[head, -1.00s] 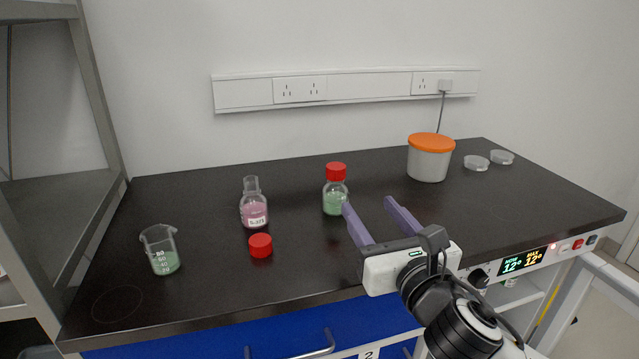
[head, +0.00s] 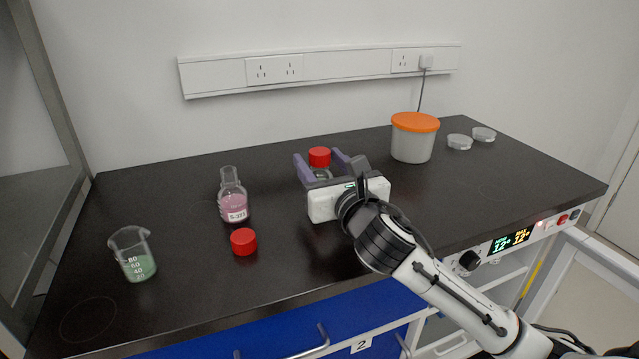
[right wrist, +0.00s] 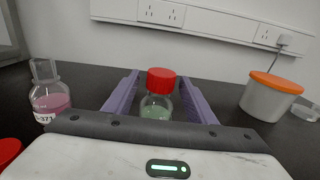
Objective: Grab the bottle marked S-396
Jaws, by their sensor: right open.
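A capped bottle with a red lid (head: 319,157) and green liquid stands upright on the bench, mostly hidden behind my right gripper in the head view. In the right wrist view the bottle (right wrist: 157,106) stands between the two purple fingers; no label on it shows. My right gripper (head: 323,162) is open, with one finger on each side of the bottle and a gap to each in the wrist view. An uncapped bottle of pink liquid (head: 233,203) stands to the left, its label ending in 371; it also shows in the right wrist view (right wrist: 50,98). My left gripper is not in view.
A loose red cap (head: 243,241) lies in front of the pink bottle. A beaker of green liquid (head: 133,257) stands at the left. A grey tub with an orange lid (head: 413,140) and two clear dishes (head: 460,142) stand at the right.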

